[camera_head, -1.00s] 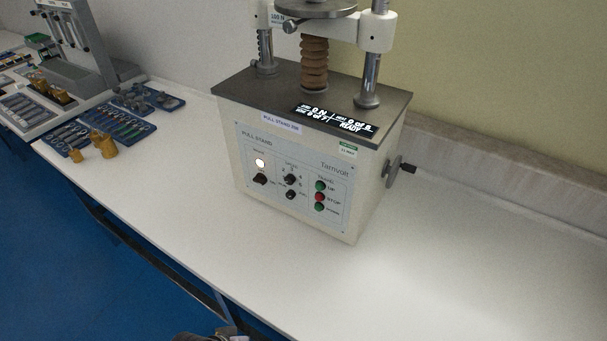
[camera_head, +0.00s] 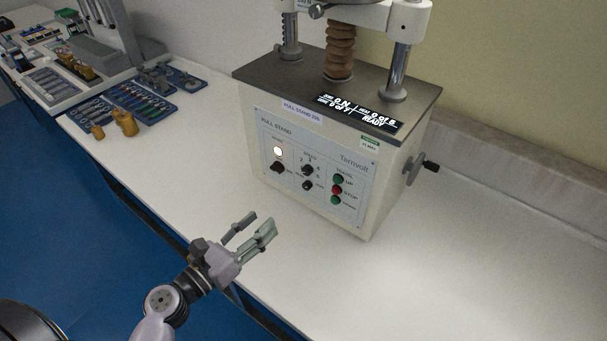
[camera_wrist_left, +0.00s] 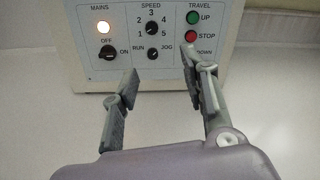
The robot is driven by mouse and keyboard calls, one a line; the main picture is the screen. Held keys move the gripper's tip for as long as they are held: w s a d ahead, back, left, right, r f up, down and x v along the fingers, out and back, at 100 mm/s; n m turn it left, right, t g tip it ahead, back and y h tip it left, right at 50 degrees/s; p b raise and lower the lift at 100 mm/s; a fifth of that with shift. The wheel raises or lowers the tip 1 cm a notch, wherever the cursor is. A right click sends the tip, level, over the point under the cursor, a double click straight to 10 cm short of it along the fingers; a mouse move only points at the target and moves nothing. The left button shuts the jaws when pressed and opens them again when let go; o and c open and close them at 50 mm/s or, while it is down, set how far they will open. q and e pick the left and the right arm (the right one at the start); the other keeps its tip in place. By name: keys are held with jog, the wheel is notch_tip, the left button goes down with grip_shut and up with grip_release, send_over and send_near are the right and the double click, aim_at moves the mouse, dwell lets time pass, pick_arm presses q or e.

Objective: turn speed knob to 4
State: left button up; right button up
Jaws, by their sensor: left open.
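The speed knob (camera_head: 308,170) is a small black knob on the pale front panel of the pull stand (camera_head: 262,135). In the left wrist view the speed knob (camera_wrist_left: 152,28) sits inside a ring of numbers 1 to 5; I cannot tell surely which number it points at. The run/jog knob (camera_wrist_left: 152,54) is just below it. My left gripper (camera_head: 256,226) is open and empty, over the front of the bench, apart from the panel. In the left wrist view its spread fingers (camera_wrist_left: 163,68) point at the panel, below the speed knob. My right gripper is not in view.
The mains knob (camera_wrist_left: 107,52) and lit lamp (camera_wrist_left: 103,28) are left of the speed knob. Green and red travel buttons (camera_wrist_left: 191,36) are on the right, partly behind a finger. A side crank (camera_head: 414,168) sticks out right. The white bench (camera_head: 400,290) is clear in front.

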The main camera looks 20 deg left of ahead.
pick_arm(q)
jog(key=n, duration=0.1)
jog(key=p, duration=0.4)
send_near(305, 173)
jog(key=shift+n, duration=0.3)
jog(key=x, duration=0.7)
jog(key=shift+w+d, duration=0.35)
jog(key=shift+w, duration=0.4)
jog(key=shift+c, duration=0.3)
grip_shut()
